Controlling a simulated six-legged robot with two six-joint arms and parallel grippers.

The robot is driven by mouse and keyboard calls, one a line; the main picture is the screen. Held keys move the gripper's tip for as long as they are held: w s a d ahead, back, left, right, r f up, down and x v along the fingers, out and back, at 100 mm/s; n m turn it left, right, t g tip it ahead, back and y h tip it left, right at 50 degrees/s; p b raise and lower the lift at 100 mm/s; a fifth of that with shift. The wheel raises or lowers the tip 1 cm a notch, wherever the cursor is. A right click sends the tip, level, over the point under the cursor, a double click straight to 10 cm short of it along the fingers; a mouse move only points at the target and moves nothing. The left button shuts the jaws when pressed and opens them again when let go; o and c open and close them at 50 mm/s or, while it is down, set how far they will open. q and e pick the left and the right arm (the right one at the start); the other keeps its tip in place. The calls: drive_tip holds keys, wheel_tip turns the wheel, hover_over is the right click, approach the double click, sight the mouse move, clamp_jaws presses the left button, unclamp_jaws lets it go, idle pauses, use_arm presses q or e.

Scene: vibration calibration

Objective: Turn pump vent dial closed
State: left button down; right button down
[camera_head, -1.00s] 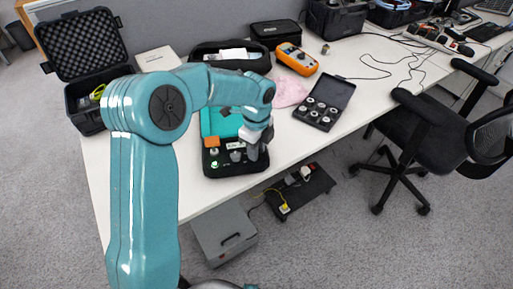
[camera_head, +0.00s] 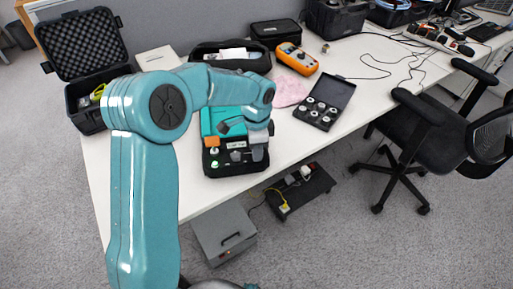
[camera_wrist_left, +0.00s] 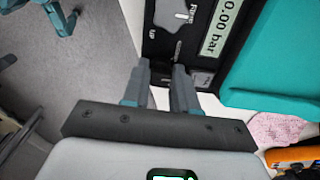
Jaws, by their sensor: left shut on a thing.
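The pump unit (camera_head: 236,169) is a teal and black box at the front edge of the desk. Its black panel carries an orange part (camera_head: 213,142), a green light (camera_head: 214,164), a grey knob (camera_head: 235,155) and a display. In the left wrist view the display (camera_wrist_left: 221,27) reads 0.00 bar, beside a grey knob (camera_wrist_left: 176,14). My left gripper (camera_head: 257,154) is at the panel's right front corner. Its dark fingers (camera_wrist_left: 162,72) are close together there, shut on the vent dial, which they mostly hide. The dial's angle cannot be told. My right gripper is out of view.
An open black case (camera_head: 85,65) stands at the back left. A black pouch (camera_head: 230,60), an orange meter (camera_head: 296,58), a pink cloth (camera_head: 288,92) and a box of weights (camera_head: 325,102) lie behind and right of the pump. An office chair (camera_head: 430,135) stands at right.

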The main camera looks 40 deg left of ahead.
use_arm(q)
drive_tip(key=n, duration=0.4)
drive_tip(key=shift+n, duration=0.3)
drive_tip(key=shift+n+b, duration=0.45)
drive_tip(key=shift+n, duration=1.85)
drive_tip(key=c, duration=0.9)
unclamp_jaws()
drive_tip(key=shift+r, duration=0.1)
wheel_tip(320, 180, up, 16)
drive_tip(key=shift+r+p, duration=0.1)
drive_tip(key=shift+p, duration=1.1)
